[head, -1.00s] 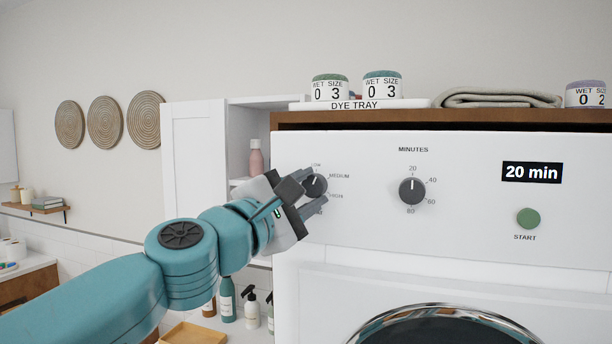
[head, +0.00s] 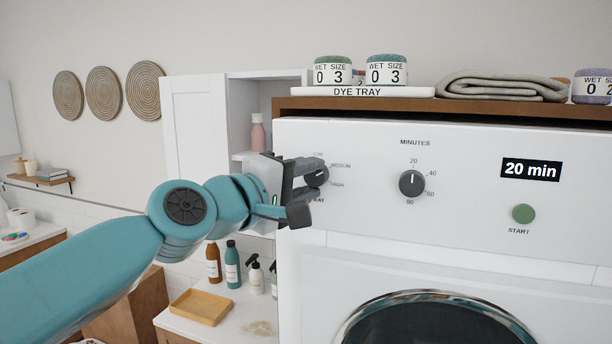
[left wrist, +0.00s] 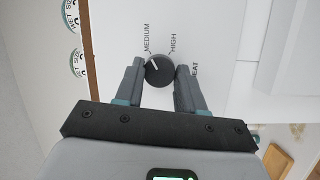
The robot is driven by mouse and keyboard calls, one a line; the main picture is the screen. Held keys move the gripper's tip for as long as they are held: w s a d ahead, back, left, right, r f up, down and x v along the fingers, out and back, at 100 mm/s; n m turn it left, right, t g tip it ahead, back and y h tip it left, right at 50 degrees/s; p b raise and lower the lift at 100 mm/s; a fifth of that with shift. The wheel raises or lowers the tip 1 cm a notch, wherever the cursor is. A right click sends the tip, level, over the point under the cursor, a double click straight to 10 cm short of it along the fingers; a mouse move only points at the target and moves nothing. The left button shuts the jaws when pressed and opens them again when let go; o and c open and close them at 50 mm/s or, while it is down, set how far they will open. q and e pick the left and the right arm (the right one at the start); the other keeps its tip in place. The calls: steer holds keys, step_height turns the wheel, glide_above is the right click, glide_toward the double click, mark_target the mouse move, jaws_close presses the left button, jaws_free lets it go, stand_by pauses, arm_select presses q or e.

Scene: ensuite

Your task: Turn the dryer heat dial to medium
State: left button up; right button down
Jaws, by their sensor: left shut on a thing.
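The round dark heat dial (head: 317,177) is on the left end of the white dryer panel (head: 370,150). My left gripper (head: 308,190) is shut on it, one finger on each side. In the left wrist view the dial (left wrist: 159,71) sits between the two fingertips (left wrist: 158,76). Its white mark slants up-left there, between the left finger and the MEDIUM label (left wrist: 147,38). It does not appear squarely in line with MEDIUM. HIGH (left wrist: 173,43) is to the right of MEDIUM. LOW is hidden in the wrist view. My right gripper is out of view.
The minutes dial (head: 412,183), the green start button (head: 523,214) and a "20 min" display (head: 530,169) are to the right. A dye tray (head: 370,92) with jars stands on the wooden top. A white cabinet (head: 195,130) is close behind my left gripper.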

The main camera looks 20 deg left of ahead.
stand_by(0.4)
arm_select(q)
steer(key=o, duration=1)
steer(key=shift+o, duration=0.2)
steer(key=b+v, duration=0.3)
steer(key=v, duration=1.3)
steer(key=shift+s, duration=0.2)
steer(key=shift+w, duration=0.1)
